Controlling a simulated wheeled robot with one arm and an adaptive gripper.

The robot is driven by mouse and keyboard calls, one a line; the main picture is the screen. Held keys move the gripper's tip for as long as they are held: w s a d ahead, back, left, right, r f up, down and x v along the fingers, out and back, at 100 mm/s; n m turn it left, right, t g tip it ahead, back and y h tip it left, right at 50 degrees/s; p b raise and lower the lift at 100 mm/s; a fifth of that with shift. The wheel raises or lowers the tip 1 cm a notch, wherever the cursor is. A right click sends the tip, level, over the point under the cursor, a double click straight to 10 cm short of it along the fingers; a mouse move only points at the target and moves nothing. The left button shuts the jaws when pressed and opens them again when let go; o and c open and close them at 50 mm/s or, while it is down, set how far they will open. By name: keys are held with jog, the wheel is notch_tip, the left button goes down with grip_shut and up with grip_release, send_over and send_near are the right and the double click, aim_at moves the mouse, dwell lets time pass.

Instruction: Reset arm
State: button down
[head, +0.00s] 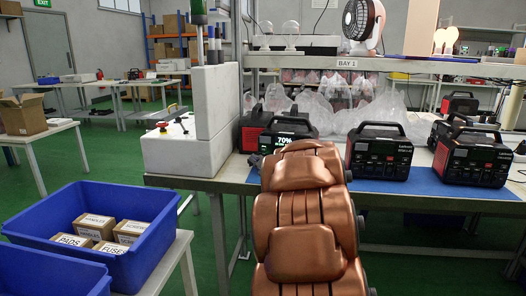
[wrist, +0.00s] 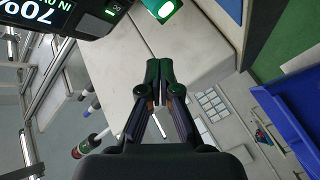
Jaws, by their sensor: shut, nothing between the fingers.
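My arm (head: 300,215), copper-coloured, rises in the lower middle of the head view, in front of the workbench. It hides my gripper there. In the wrist view my gripper (wrist: 159,68) is shut, its two dark fingertips together with nothing between them. Its tips appear in front of a white box-shaped housing (wrist: 125,40); I cannot tell the gap. A power station (wrist: 60,20) with a display reading 70% is at the upper left of the wrist view. In the head view that power station (head: 285,133) stands behind my arm, partly hidden.
More power stations (head: 377,152) (head: 472,155) stand on the blue mat (head: 420,184) on the bench. A white block housing (head: 190,150) stands at the bench's left end. A blue bin (head: 150,250) with small boxes is at lower left. A shelf marked BAY 1 (head: 347,64) crosses above.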

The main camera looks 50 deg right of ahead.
dwell(0.4)
jog(key=s+a+r+m+g+h+p, duration=0.1)
jog(key=s+a+r+m+g+p, duration=0.3)
jog(key=p, duration=0.3)
jog(key=s+a+r+m+g+h+p, duration=0.1)
jog(key=a+r+m+g+h+p, duration=0.15)
jog(key=a+r+p, duration=0.35)
jog(key=s+a+r+g+y+p, duration=0.2)
jog(key=s+a+g+y+p, duration=0.2)
jog(key=s+a+p, duration=0.5)
jog(key=s+a+r+g+y+p, duration=0.2)
jog(key=s+a+g+p, duration=0.6)
jog(key=s+a, duration=1.4)
jog(key=shift+s+a+r+y+p, duration=0.3)
jog(key=shift+y+p, duration=0.35)
jog(key=shift+y, duration=0.5)
